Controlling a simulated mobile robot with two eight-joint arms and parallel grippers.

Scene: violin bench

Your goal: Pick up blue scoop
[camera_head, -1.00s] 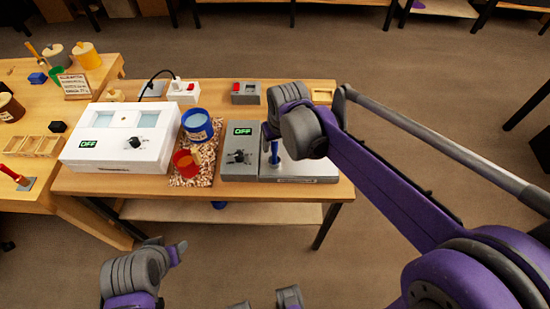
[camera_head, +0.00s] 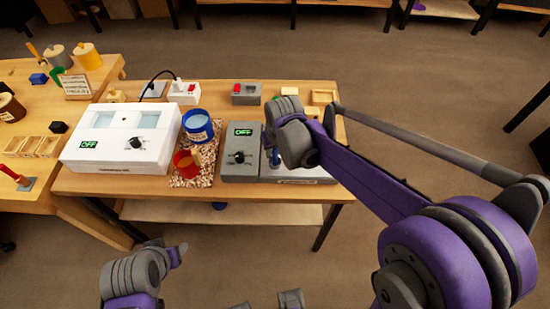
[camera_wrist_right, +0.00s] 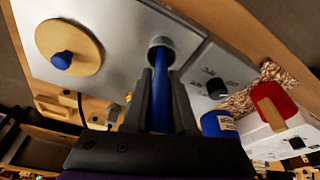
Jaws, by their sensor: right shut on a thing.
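The blue scoop shows as an upright blue handle (camera_wrist_right: 161,95) in the right wrist view, with its lower end at a round grey opening (camera_wrist_right: 160,48) in a silver plate. My right gripper (camera_wrist_right: 160,82) is shut on this handle, one dark finger on each side. In the head view the blue handle (camera_head: 276,157) shows small, partly hidden by my right arm, at the right of the bench. The scoop's bowl is not visible. My left arm (camera_head: 135,275) is at the bottom left, away from the bench; its fingers are not clear enough to judge.
Beside the scoop stands a grey box with a dial (camera_head: 239,160). A red cup (camera_head: 187,163) and a blue container (camera_head: 197,126) stand left of it, then a white box (camera_head: 112,155). In the wrist view a wooden disc with a blue knob (camera_wrist_right: 85,35) lies on the plate.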

